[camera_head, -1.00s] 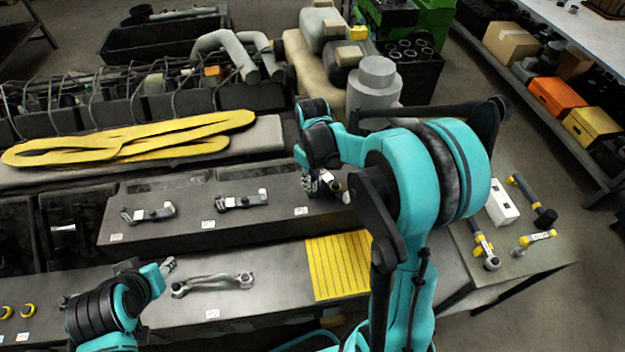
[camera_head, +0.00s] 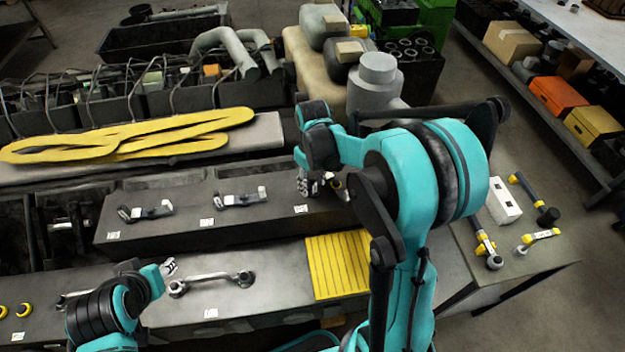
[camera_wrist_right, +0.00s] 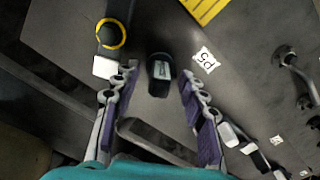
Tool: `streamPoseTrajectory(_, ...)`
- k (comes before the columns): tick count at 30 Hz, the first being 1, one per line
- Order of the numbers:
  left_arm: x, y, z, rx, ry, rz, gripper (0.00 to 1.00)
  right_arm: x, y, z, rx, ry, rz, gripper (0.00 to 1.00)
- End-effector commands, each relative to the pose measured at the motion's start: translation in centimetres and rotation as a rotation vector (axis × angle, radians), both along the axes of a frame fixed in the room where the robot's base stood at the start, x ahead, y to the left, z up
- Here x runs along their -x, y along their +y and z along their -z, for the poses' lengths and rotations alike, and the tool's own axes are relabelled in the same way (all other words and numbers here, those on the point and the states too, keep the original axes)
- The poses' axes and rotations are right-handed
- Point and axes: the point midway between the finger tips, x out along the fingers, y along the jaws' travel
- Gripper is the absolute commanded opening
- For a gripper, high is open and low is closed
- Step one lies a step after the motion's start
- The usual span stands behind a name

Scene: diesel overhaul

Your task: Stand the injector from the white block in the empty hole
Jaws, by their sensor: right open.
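My right gripper (camera_head: 308,184) is low over the right end of the dark engine block (camera_head: 190,240). In the right wrist view the right gripper (camera_wrist_right: 158,84) is open, with purple pads. A black-capped part, apparently the injector (camera_wrist_right: 160,68), shows end-on between the fingers, with gaps on both sides. Its lower end and any hole under it are hidden. The white block (camera_head: 503,204) lies on the right table, with dark openings in its top. My left gripper (camera_head: 168,267) is near a metal connecting part (camera_head: 215,280); its jaws are too small to judge.
Beside the injector lies a black part with a yellow ring (camera_wrist_right: 110,34). A white label (camera_wrist_right: 205,60) is on the other side. More parts (camera_head: 147,211) lie along the block. A yellow ribbed mat (camera_head: 337,265) is in front. Hand tools (camera_head: 484,245) lie near the white block.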

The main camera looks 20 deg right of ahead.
Motion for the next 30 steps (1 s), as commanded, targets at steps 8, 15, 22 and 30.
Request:
streamPoseTrajectory(8,0.0,0.0,0.0,0.000,0.000,0.000,0.40,0.1,0.0,-3.5,0.000,0.000,0.000,0.43)
streamPoseTrajectory(15,0.0,0.0,0.0,0.000,0.000,0.000,0.40,0.0,0.0,-8.7,0.000,0.000,0.000,0.43)
streamPoseTrajectory(22,0.0,0.0,0.0,0.000,0.000,0.000,0.40,0.0,0.0,-11.6,0.000,0.000,0.000,0.43)
streamPoseTrajectory(30,0.0,0.0,0.0,0.000,0.000,0.000,0.40,0.0,0.0,-12.0,0.000,0.000,0.000,0.43)
